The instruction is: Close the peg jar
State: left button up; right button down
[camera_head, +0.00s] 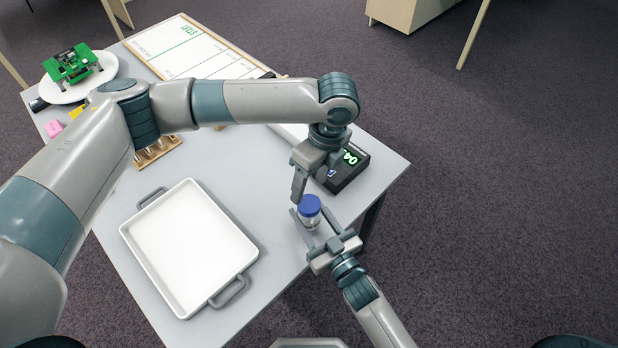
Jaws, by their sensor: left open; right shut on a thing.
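The peg jar (311,224) is a small clear jar near the right edge of the table. A blue lid (309,205) sits at its top; I cannot tell whether it is screwed tight. My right gripper (314,218) comes in from the lower right and is shut on the jar's body, one finger on each side. My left gripper (311,188) points down just behind and above the lid, open and empty. One of its fingers comes close to the lid; I cannot tell whether they touch. The jar's contents are hard to make out.
A white tray (131,236) with grey handles lies left of the jar. A black timer (350,168) with green digits stands close behind my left gripper. A wooden peg block (157,153) is partly behind my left arm. A green model (71,64) stands on a white disc (104,66).

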aim_at(309, 203)
pick_arm(q)
jog(key=n, duration=0.5)
jog(key=shift+a+r+n, duration=0.1)
jog(key=shift+r+n, duration=0.1)
jog(key=shift+n, duration=0.2)
jog(key=n, duration=0.3)
jog(key=n+h, duration=0.1)
jog(key=n, duration=0.1)
jog(key=shift+s+r+n, duration=0.1)
jog(key=shift+r+n, duration=0.15)
jog(key=shift+n, duration=0.05)
jog(key=n, duration=0.5)
jog(key=shift+s+r+n+h, duration=0.1)
jog(key=shift+r+n+h, duration=0.2)
jog(key=shift+n, duration=0.1)
jog(key=n, duration=0.4)
jog(key=shift+s+r+n, duration=0.15)
jog(key=shift+r+n, duration=0.1)
jog(key=shift+n, duration=0.15)
jog(key=shift+f, duration=0.1)
jog(key=shift+f, duration=3.95)
jog(key=c, duration=1.1)
